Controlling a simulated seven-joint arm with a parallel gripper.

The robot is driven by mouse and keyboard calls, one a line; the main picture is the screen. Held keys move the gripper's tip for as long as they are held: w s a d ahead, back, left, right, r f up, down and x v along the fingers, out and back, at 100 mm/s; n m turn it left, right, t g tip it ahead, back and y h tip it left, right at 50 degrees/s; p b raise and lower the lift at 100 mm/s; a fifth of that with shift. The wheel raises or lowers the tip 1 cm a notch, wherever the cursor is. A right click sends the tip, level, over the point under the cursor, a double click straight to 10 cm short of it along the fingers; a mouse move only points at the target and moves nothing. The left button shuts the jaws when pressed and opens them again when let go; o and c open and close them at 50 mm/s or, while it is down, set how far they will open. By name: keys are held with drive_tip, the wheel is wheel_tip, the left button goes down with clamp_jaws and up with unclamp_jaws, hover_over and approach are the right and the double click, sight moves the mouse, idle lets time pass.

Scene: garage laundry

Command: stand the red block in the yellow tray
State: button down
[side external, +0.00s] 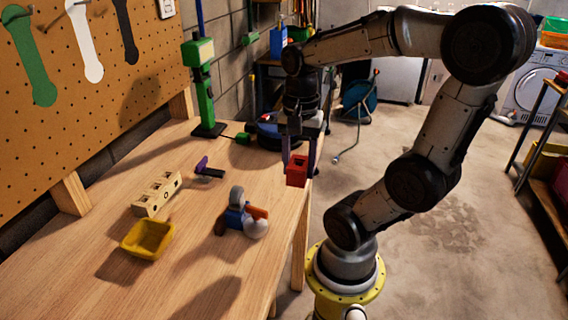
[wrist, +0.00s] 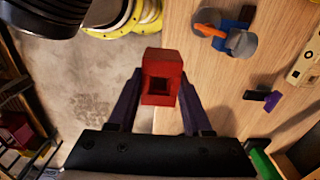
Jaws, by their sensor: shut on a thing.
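The red block (side external: 297,170) has a square hole in one face and is held between the fingers of my gripper (side external: 298,160), above the table's right edge in the side view. In the wrist view the red block (wrist: 162,78) sits between the two dark purple fingers of my gripper (wrist: 160,95), which are shut on it. The yellow tray (side external: 147,239) lies empty on the table at the front left, well apart from my gripper. The tray is not in the wrist view.
A cream block with holes (side external: 157,194) lies behind the tray. A blue, orange and grey object (side external: 241,214) stands to the tray's right. A small purple and black item (side external: 208,170) lies farther back. A green stand (side external: 203,90) rises by the pegboard. Bare table (side external: 185,270) lies in front.

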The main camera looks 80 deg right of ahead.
drive_tip(key=shift+s+a+r, duration=0.35)
drive_tip(key=shift+s+a, duration=0.1)
drive_tip(key=shift+s, duration=0.15)
drive_tip(key=shift+w+d+r, duration=0.2)
drive_tip(key=shift+w, duration=0.05)
drive_tip(key=n, duration=0.9)
hover_over(151, 243)
drive_tip(key=s, duration=0.1)
wheel_tip(151, 243, down, 8)
drive_tip(key=shift+d+f, duration=0.1)
drive_tip(key=shift+f, duration=0.1)
drive_tip(key=shift+w+f, duration=0.25)
drive_tip(key=shift+f, duration=0.15)
drive_tip(key=shift+w+f, duration=0.15)
drive_tip(key=shift+f, duration=0.75)
drive_tip(key=shift+w+f, duration=0.1)
drive_tip(key=shift+f, duration=0.8)
